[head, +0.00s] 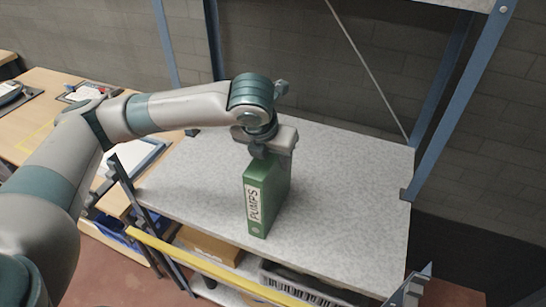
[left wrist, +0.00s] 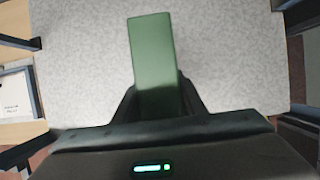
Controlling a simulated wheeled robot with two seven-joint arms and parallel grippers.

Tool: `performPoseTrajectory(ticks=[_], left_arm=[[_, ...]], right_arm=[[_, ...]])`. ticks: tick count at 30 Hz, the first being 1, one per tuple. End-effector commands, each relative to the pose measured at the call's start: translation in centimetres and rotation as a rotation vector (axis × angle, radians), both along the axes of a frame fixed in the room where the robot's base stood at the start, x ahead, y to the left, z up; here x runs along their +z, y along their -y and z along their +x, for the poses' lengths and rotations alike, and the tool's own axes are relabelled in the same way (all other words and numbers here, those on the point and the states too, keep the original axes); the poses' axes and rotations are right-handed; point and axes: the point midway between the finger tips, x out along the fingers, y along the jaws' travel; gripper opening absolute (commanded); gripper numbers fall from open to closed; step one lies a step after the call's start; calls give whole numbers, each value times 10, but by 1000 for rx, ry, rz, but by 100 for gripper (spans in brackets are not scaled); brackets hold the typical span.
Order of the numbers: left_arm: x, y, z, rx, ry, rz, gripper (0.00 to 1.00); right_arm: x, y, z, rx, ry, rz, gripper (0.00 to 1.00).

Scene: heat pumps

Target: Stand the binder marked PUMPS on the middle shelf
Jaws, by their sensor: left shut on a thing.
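The green binder marked PUMPS (head: 258,206) stands upright on the grey speckled shelf (head: 350,190), its white label facing the front. My left gripper (head: 268,152) is above it, shut on the binder's upper part. In the left wrist view the binder's green top (left wrist: 152,60) runs between the two dark fingers (left wrist: 158,95). Whether the binder's bottom fully touches the shelf is hard to tell. My right gripper is not in view.
Blue uprights (head: 460,95) and a diagonal brace (head: 370,70) frame the shelf. A lower shelf holds a cardboard box (head: 210,246) and a grey crate (head: 300,282). A wooden table (head: 40,100) stands at left. The shelf around the binder is clear.

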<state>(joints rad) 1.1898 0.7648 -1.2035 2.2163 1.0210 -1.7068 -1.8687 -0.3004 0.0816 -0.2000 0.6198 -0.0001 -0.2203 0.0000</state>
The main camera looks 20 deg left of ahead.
Motion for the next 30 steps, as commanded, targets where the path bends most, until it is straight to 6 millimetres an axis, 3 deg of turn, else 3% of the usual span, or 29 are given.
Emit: performPoseTrajectory(ticks=[5, 6, 8, 20, 30], left_arm=[[-1, 0, 0, 1, 2, 0, 0], [-2, 0, 0, 0, 0, 1, 44], [-2, 0, 0, 0, 0, 1, 56], [2, 0, 0, 0, 1, 0, 56], [36, 0, -13, -1, 5, -1, 56]], right_arm=[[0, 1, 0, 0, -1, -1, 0], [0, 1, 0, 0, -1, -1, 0], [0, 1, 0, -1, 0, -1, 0], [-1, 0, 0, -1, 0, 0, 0], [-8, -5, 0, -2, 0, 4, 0]])
